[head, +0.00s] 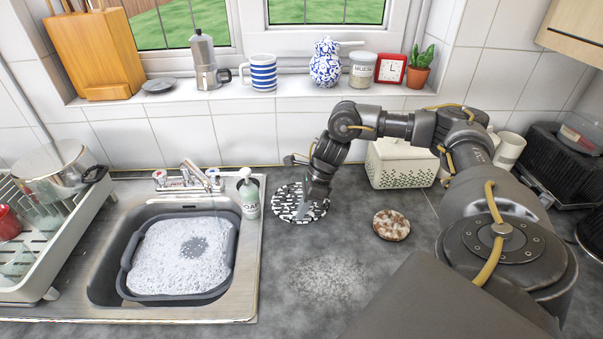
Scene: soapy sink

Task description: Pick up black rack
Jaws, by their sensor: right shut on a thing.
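The gripper and wrist hide part of the rack. I cannot tell whether the rack is flat on the counter or slightly lifted. My left gripper is out of view.
A soap bottle (249,194) stands just left of the rack, by the sink (105,275) with its foamy basin (232,262). The front counter is clear except for a foamy patch (318,280).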

